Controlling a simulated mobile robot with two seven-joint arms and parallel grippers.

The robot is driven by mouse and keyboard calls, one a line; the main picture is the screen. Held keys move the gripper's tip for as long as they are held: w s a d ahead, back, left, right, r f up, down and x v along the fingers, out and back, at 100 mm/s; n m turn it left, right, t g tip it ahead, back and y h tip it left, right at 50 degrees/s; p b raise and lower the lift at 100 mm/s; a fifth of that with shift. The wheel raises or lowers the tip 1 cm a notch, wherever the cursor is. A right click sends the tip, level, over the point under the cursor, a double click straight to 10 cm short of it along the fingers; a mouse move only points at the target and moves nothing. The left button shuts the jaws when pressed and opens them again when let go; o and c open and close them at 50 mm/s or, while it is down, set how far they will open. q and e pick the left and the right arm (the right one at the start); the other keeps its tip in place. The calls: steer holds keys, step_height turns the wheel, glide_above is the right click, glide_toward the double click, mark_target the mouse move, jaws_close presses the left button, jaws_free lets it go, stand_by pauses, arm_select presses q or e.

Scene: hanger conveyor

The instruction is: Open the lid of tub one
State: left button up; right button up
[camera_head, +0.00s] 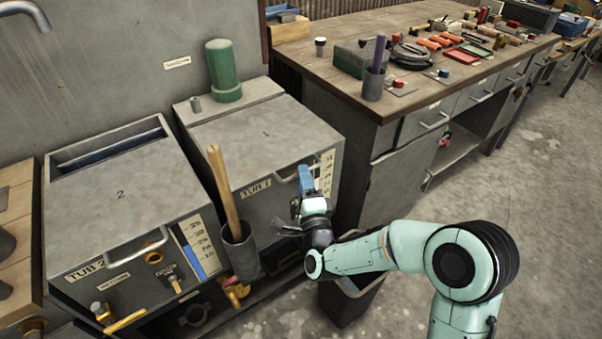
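Tub one (262,205) is a grey metal box with a "TUB 1" label on its front. Its lid (250,135), marked "1", lies flat and closed. A metal handle (284,178) sits at the lid's front edge, partly hidden by my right gripper. My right gripper (304,180), with blue showing at its end, is at the right part of the tub's front, close to the handle. I cannot tell whether it touches the handle or whether its fingers are open. My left gripper is not in view.
Tub two (130,205) stands to the left. A holder (239,250) with a wooden stick (222,190) is on tub one's front. A green cylinder (222,72) stands behind the lid. A dark bin (345,300) is below my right arm. A workbench (400,95) stands right; open floor lies beyond.

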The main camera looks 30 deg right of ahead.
steer(key=shift+x, duration=1.3)
jaws_close()
steer(key=shift+r, duration=0.1)
